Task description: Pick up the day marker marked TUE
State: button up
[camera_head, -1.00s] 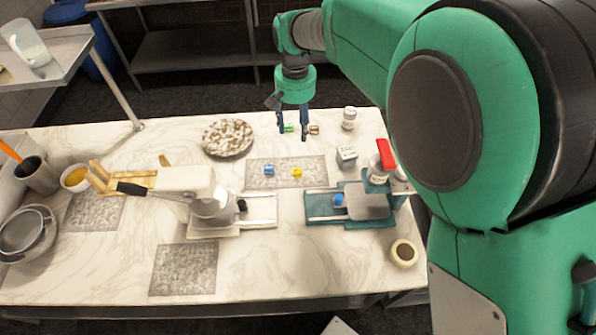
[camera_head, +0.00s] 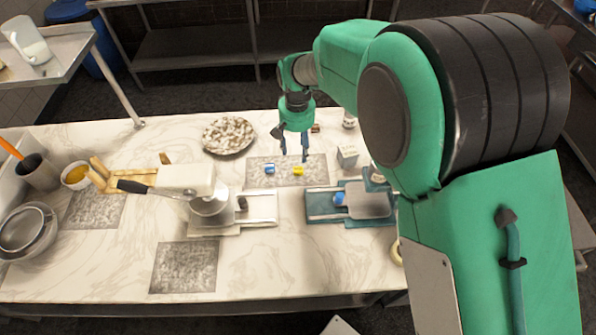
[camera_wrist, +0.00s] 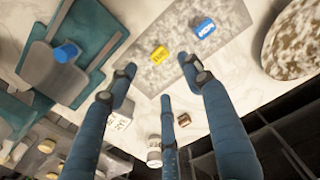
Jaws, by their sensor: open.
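Several small day markers lie on the counter, and I cannot read the lettering on any, so I cannot tell which is TUE. A yellow marker (camera_head: 298,170) and a blue marker (camera_head: 269,169) lie on the speckled grey mat (camera_head: 316,178). In the wrist view the yellow marker (camera_wrist: 160,54) and the blue marker (camera_wrist: 205,28) both show dark or white lettering. A brown-red marker (camera_wrist: 184,119) lies off the mat. My gripper (camera_head: 294,157) is open and empty above the mat's far edge, pointing down. Its blue fingers (camera_wrist: 160,80) end short of the yellow marker.
A teal slicer-like board (camera_head: 318,204) with a blue piece (camera_head: 340,198) stands right of the mat. A white box (camera_head: 347,157) and a jar (camera_head: 349,121) stand at the right.

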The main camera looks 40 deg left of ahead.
send_over(298, 169)
notch_tip(298, 169, down, 6)
jog(key=shift+s+a+f, duration=0.1)
jog(key=shift+f, duration=0.15)
dwell(0.3)
jog(key=shift+f+b, duration=0.6)
jog(key=shift+f, duration=2)
jog(key=c, duration=1.1)
